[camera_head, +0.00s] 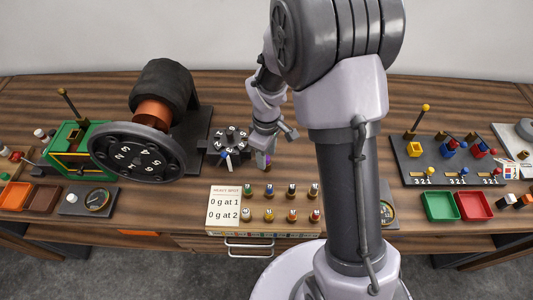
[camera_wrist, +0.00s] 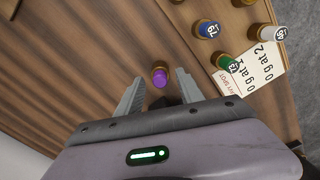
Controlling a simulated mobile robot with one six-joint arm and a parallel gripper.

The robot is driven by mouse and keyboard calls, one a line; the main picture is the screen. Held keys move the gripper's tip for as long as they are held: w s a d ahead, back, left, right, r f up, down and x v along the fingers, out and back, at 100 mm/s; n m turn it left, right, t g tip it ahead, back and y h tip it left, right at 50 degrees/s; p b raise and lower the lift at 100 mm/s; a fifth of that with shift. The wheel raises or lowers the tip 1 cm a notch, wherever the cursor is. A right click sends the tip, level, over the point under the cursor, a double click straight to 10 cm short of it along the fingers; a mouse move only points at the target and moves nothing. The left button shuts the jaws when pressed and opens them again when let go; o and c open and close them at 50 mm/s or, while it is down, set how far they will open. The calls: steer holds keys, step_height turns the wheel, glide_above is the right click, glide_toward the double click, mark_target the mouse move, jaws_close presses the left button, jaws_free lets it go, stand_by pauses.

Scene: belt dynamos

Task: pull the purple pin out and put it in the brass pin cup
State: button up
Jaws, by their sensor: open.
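The purple pin (camera_wrist: 159,79) stands upright in a small brass cup (camera_wrist: 159,68) on the wooden table in the wrist view. In the head view the purple pin (camera_head: 267,157) and the brass cup (camera_head: 268,168) show small, just below my gripper (camera_head: 267,148). My gripper (camera_wrist: 159,88) is open, with one finger on each side of the pin in the wrist view. Nothing is clamped between the fingers. I cannot tell how far the fingertips are above the cup.
A dark numbered disc (camera_head: 229,139) with small pins stands left of the cup. A large black handwheel (camera_head: 138,153) is farther left. A green tray (camera_head: 439,206) and a red tray (camera_head: 473,205) are right.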

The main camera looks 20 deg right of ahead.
step_height(320, 180, up, 18)
steer(key=p, duration=0.5)
steer(key=shift+f+p, duration=0.25)
steer(key=shift+p, duration=0.1)
steer(key=s+a+r+m+t+y+b, duration=0.1)
steer(key=s+a+m+t+b, duration=0.1)
steer(key=s+m+b, duration=0.3)
steer(key=s+a+r+m+t+y+b, duration=0.1)
steer(key=s+m+b, duration=0.4)
steer(key=s, duration=0.9)
steer(key=a+m+t, duration=0.1)
steer(key=m+t, duration=0.1)
steer(key=m, duration=0.1)
steer(key=shift+t+b, duration=0.3)
steer(key=shift+t, duration=0.1)
